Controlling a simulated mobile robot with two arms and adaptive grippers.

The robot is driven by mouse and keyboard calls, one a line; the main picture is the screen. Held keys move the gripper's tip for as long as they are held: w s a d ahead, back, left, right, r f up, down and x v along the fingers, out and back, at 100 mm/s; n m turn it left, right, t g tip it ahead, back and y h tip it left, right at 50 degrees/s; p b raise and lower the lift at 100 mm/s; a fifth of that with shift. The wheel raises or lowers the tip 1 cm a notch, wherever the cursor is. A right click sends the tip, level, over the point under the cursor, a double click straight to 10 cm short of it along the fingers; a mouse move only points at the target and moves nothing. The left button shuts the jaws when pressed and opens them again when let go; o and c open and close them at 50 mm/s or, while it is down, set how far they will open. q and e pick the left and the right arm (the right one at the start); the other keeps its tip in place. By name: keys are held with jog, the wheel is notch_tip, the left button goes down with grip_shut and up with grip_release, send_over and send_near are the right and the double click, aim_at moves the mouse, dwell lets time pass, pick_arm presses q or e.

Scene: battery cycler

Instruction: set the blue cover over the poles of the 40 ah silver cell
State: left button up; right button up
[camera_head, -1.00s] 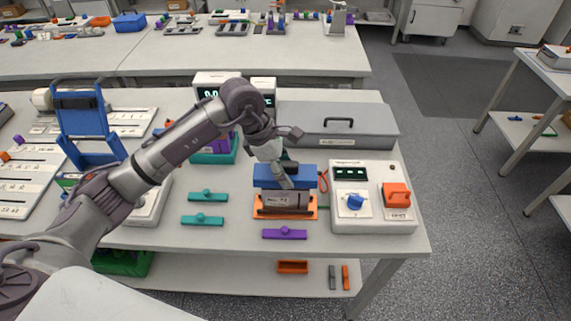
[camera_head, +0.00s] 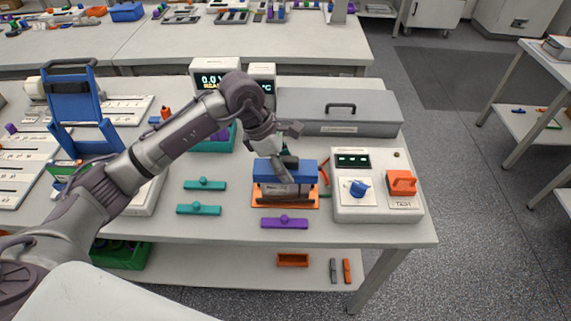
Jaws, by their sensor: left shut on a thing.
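The blue cover (camera_head: 303,172) sits on top of the silver cell (camera_head: 286,191), level and across its upper end. The cell stands in an orange tray (camera_head: 313,200) near the front of the bench. My left gripper (camera_head: 288,171) reaches down from above and is shut on the cover, with one finger passing in front of it. The gripper hides part of the cover's middle and top. The poles are hidden, and I cannot tell whether the cover is fully seated. My right gripper is not in view.
A tester box (camera_head: 378,208) with a blue knob and orange switch stands close to the right of the cell. A long grey lidded case (camera_head: 352,126) lies behind. Purple (camera_head: 284,222) and teal (camera_head: 199,209) bars lie in front and left. A blue rack (camera_head: 78,112) stands at left.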

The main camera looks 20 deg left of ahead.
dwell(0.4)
pick_arm(q)
jog(key=o, duration=1.2)
jog(key=shift+c, duration=0.2)
jog(key=shift+o, duration=0.9)
jog(key=shift+f, duration=0.1)
jog(key=v, duration=1.2)
